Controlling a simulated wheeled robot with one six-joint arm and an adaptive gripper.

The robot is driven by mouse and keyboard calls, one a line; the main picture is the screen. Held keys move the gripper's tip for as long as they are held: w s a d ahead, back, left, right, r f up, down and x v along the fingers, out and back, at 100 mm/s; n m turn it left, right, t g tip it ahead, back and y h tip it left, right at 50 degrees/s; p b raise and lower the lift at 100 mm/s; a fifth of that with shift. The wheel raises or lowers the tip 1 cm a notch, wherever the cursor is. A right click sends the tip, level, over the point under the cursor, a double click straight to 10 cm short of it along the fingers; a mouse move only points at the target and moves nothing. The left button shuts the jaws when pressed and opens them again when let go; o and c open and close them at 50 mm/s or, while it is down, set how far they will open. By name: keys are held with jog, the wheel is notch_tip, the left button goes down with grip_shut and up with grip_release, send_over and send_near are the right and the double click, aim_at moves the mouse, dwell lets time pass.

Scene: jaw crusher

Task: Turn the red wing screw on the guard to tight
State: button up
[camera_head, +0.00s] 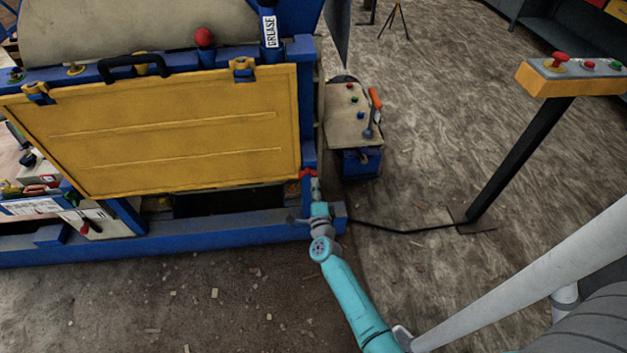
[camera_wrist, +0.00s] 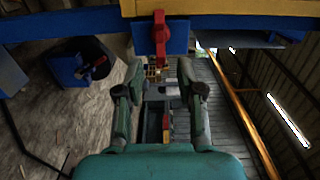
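The red wing screw (camera_head: 307,173) sits at the lower right corner of the yellow guard (camera_head: 180,130), against the blue frame. In the wrist view the red wing screw (camera_wrist: 160,38) shows upright on a blue plate, its long wing pointing down the picture. My gripper (camera_head: 316,186) is just below the screw in the head view. In the wrist view my gripper (camera_wrist: 160,78) has its two fingers spread apart with nothing between them. The screw lies just beyond the fingertips, centred between them; whether a finger touches it I cannot tell.
A control box (camera_head: 352,115) with buttons and a lever stands right of the guard. A yellow button panel (camera_head: 575,75) on a black post stands farther right. A black cable (camera_head: 395,230) runs along the floor. The blue lower beam (camera_head: 170,243) lies below the guard.

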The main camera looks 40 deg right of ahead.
jog(key=v, duration=0.7)
dwell(0.4)
jog(key=s+a+r+n+t+y, duration=0.1)
jog(key=s+a+r+n+y, duration=0.15)
jog(key=s+a+n, duration=0.65)
jog(key=s+a+r+n+t+y, duration=0.1)
jog(key=s+a+r+n+y, duration=0.25)
jog(key=s, duration=0.95)
jog(key=s+a+r+n+g+y, duration=0.1)
jog(key=s+a+r+n+y, duration=0.1)
jog(key=s+a+r+n, duration=0.2)
jog(key=s+a+r+n+g+y, duration=0.1)
jog(key=s+a+r+n, duration=0.3)
jog(key=s+r+n, duration=0.4)
jog(key=s+y, duration=0.1)
jog(key=s, duration=0.3)
jog(key=shift+r, duration=0.35)
jog(key=shift+s+a, duration=0.1)
